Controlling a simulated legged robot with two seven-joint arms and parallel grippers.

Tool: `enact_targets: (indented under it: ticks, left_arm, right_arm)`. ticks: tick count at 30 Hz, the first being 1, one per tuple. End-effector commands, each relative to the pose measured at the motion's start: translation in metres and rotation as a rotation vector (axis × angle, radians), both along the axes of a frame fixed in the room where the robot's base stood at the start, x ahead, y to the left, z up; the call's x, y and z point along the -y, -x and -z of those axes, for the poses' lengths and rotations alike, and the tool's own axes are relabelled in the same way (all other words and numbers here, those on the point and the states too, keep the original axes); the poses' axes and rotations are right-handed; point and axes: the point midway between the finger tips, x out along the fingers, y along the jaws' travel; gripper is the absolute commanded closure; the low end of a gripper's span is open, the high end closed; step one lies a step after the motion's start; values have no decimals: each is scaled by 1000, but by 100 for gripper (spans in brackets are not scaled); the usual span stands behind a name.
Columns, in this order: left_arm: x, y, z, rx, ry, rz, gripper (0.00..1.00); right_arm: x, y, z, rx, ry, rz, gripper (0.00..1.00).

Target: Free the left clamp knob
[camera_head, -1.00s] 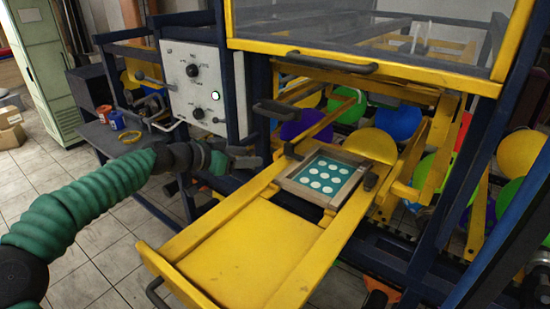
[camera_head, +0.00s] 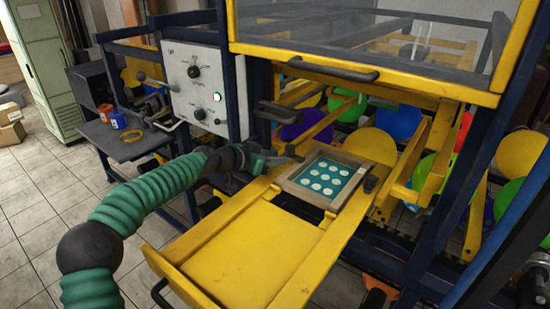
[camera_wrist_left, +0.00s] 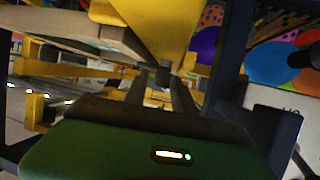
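The screen frame (camera_head: 322,179), with white dots on a teal panel, lies on the yellow sliding tray (camera_head: 236,245). The left clamp knob (camera_head: 291,149) is small and dark at the frame's left corner, partly hidden by my left gripper (camera_head: 286,160). The right clamp knob (camera_head: 370,184) sits at the opposite side. In the left wrist view, my left gripper (camera_wrist_left: 160,95) has its two dark fingers apart, with a dark knob (camera_wrist_left: 163,76) just beyond and between their tips. Contact cannot be told.
A control panel (camera_head: 192,84) stands left of the tray. A yellow-framed clear guard (camera_head: 360,50) is above and behind the frame. A dark handle (camera_head: 275,110) juts out near my left gripper. Several balloons (camera_head: 395,120) fill the space behind.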

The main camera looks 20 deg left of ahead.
Motion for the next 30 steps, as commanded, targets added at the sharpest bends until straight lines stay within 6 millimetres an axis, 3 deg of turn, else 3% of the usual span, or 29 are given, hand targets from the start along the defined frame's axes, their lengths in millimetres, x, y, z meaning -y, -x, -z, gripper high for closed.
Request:
enact_targets:
  ticks: [1, 7, 30]
  left_arm:
    - [0, 0, 0, 0, 0, 0, 77]
    - [0, 0, 0, 0, 0, 0, 100]
    - [0, 0, 0, 0, 0, 0, 100]
  right_arm:
    - [0, 0, 0, 0, 0, 0, 77]
    - [0, 0, 0, 0, 0, 0, 77]
    - [0, 0, 0, 0, 0, 0, 77]
